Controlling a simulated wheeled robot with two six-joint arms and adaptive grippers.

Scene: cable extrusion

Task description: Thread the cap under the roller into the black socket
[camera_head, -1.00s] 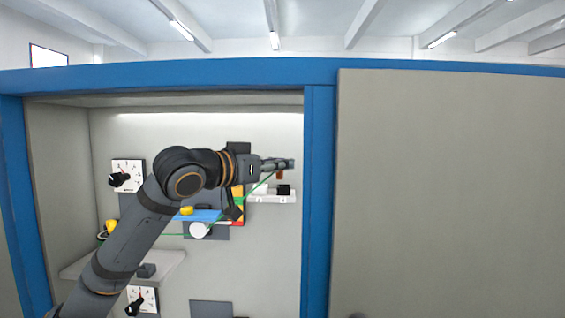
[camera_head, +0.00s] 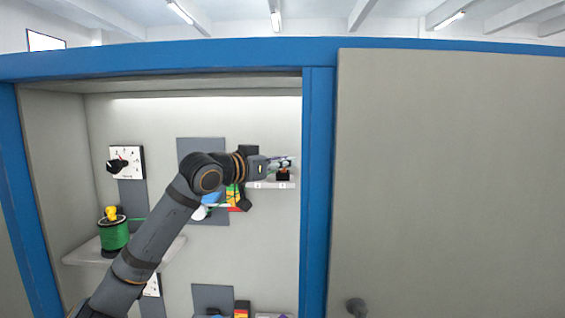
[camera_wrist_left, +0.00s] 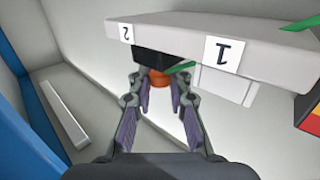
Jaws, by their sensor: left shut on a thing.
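My left gripper (camera_head: 287,162) is above the black socket (camera_head: 283,177) at the right end of a small white shelf (camera_head: 258,185). In the left wrist view its fingers (camera_wrist_left: 160,88) close around an orange cap (camera_wrist_left: 160,77) with a green cable (camera_wrist_left: 180,67) beside it. The cap sits right at the black socket (camera_wrist_left: 150,61), by label 2; how deep it goes in is hidden. The white roller (camera_head: 199,212) is mostly hidden behind my arm. My right gripper is out of view.
A green cable spool (camera_head: 113,236) with a yellow top stands on a ledge at left. A dial (camera_head: 126,162) is on the back wall. The blue cabinet frame (camera_head: 318,190) is close to the right of my gripper, with a closed grey door (camera_head: 450,180) beyond.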

